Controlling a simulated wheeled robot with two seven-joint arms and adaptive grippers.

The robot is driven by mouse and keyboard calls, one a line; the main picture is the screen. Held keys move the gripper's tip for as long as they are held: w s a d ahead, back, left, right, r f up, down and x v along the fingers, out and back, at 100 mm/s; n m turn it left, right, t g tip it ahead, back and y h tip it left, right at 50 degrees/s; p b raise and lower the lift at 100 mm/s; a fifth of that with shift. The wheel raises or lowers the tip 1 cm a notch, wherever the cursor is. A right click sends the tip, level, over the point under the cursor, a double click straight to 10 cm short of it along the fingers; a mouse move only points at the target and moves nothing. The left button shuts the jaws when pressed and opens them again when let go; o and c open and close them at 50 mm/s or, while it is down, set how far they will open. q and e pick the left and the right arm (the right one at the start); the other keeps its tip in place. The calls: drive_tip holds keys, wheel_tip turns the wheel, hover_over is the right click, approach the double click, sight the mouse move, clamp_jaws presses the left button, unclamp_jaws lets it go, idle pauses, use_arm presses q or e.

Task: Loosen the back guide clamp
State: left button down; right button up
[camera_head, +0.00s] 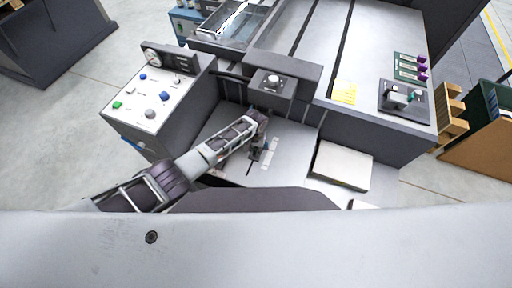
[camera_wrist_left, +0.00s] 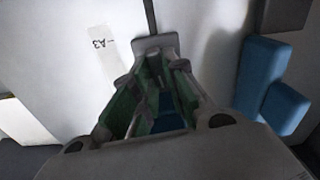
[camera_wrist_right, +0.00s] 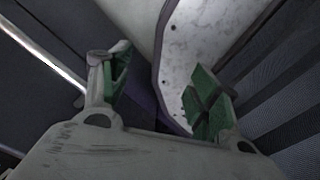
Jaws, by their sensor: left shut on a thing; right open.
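My left gripper (camera_head: 262,116) reaches over the pale feed table (camera_head: 290,145) below the grey machine. In the left wrist view its green-padded fingers (camera_wrist_left: 154,75) are closed on a small grey part (camera_wrist_left: 155,43), which looks like the back guide clamp; the fingers hide most of it. A slot line runs away from it, and a white strip marked A3 (camera_wrist_left: 100,50) lies to its left. A small dark piece (camera_head: 256,152), perhaps another guide clamp, stands on the table nearer me. My right gripper (camera_wrist_right: 160,88) is open and shows only in its own wrist view.
A control panel (camera_head: 150,97) with coloured buttons stands left of the table. A white stack (camera_head: 341,166) lies at the table's right. Blue blocks (camera_wrist_left: 270,85) are close to my left gripper's right. A pale curved panel (camera_wrist_right: 200,50) shows beyond my right fingers.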

use_arm(q)
drive_tip(key=shift+r+n+p, duration=0.15)
drive_tip(key=shift+n+p, duration=0.3)
drive_tip(key=shift+n, duration=0.45)
drive_tip(key=n+p, duration=0.1)
drive_tip(key=n, duration=0.1)
drive_tip(key=shift+a+n, duration=0.1)
drive_tip(key=shift+n, duration=0.2)
drive_tip(key=shift+a+n+p, duration=0.15)
drive_tip(key=shift+n+p, duration=0.4)
drive_tip(key=shift+n, duration=1.05)
drive_tip(key=shift+w, duration=0.1)
drive_tip(key=c, duration=1.7)
unclamp_jaws()
drive_tip(key=shift+r, duration=0.15)
